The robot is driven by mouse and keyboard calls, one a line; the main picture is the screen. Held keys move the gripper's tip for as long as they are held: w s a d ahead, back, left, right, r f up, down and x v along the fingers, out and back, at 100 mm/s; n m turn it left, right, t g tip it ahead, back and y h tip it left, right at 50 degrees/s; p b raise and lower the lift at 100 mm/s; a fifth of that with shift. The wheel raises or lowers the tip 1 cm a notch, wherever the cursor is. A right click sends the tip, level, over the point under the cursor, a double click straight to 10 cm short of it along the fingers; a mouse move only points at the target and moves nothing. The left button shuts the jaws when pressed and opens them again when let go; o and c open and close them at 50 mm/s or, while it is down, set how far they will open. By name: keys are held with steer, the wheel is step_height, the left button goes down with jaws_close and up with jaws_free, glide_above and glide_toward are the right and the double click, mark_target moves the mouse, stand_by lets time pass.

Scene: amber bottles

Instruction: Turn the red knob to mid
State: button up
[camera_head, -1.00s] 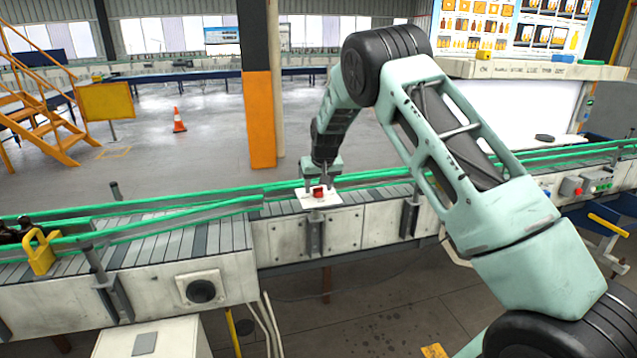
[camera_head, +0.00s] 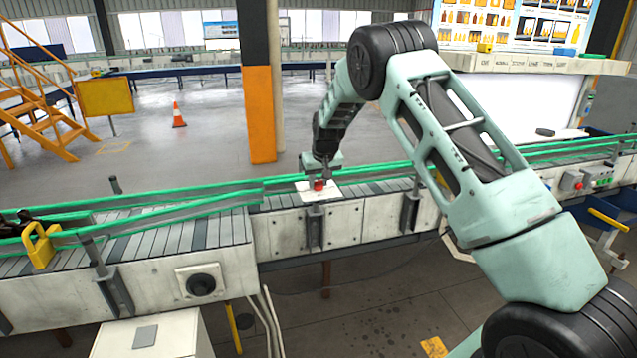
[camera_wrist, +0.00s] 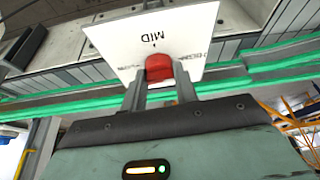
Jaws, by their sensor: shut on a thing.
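The red knob (camera_head: 319,185) sits on a white plate (camera_head: 330,194) on the conveyor in front of my arm. In the wrist view the red knob (camera_wrist: 159,67) is held between the two fingers of my gripper (camera_wrist: 160,85). The white plate (camera_wrist: 120,40) shows the word MID with a small mark beneath it, and other lettering partly hidden by the knob and fingers. My gripper (camera_head: 319,180) comes down on the knob from above and is shut on it. I cannot read the knob's pointer.
Green guide rails (camera_head: 200,200) run along the conveyor on both sides of the plate. A yellow padlock-shaped piece (camera_head: 40,246) is on the left part of the conveyor. A control box with red and green buttons (camera_head: 585,180) stands at the right. An orange pillar (camera_head: 262,120) rises behind the line.

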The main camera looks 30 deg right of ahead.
steer(key=n+b, duration=0.2)
steer(key=n+y+b, duration=0.1)
steer(key=shift+d+f+n+y+b, duration=0.2)
steer(key=shift+n+y+b, duration=0.1)
steer(key=shift+n+b, duration=0.1)
steer(key=n+y+b, duration=0.1)
steer(key=n, duration=0.2)
steer(key=shift+r+n, duration=0.15)
steer(key=shift+n, duration=0.15)
steer(key=n+y, duration=0.1)
steer(key=n, duration=0.1)
steer(key=n+g, duration=0.1)
steer(key=n, duration=0.1)
steer(key=shift+w+d+r+n+y, duration=0.1)
steer(key=shift+d+n+y, duration=0.05)
steer(key=shift+n+y, duration=0.2)
steer(key=shift+w+n+g+y+p, duration=0.1)
steer(key=shift+n+g+y+p, duration=0.3)
steer(key=shift+n, duration=0.85)
steer(key=shift+n+g+y+p, duration=0.1)
steer(key=shift+n+g+p, duration=0.55)
steer(key=shift+n, duration=0.55)
steer(key=o, duration=1)
steer(key=shift+c, duration=0.2)
